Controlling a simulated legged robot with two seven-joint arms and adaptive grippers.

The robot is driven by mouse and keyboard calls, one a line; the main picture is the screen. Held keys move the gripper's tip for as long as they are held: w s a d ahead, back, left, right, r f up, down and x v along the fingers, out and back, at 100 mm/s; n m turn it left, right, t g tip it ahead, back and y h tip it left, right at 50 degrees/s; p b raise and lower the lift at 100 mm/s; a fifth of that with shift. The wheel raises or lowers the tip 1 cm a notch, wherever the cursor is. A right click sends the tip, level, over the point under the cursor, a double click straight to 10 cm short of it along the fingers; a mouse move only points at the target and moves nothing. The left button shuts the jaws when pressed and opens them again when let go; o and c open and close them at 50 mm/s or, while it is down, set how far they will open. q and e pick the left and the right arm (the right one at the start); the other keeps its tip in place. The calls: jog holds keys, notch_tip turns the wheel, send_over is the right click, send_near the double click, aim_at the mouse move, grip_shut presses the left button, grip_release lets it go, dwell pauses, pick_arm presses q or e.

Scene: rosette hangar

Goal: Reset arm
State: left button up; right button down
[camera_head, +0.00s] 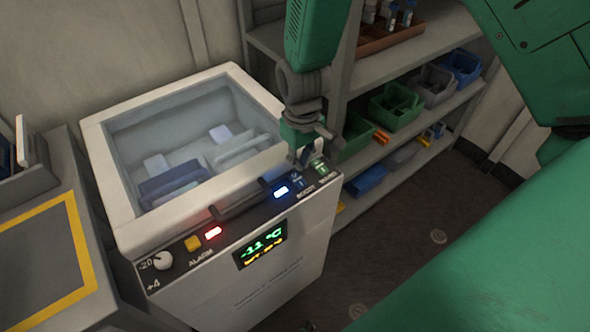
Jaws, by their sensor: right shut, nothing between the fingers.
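My right gripper (304,156) hangs down at the front right corner of a white cooler box (98,150). It is shut and holds nothing. It is close to the control panel (225,225); I cannot tell whether it touches it. My green right arm comes down from the top of the picture. My left gripper is not in view.
The cooler has a clear top with blue and white packs inside and a display (262,246) reading -11 °C. A shelf (395,150) with green, grey and blue bins stands behind. A yellow-bordered counter (40,255) is at left. Floor (400,240) is clear.

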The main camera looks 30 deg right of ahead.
jog(key=shift+r, duration=0.55)
jog(key=shift+f, duration=0.1)
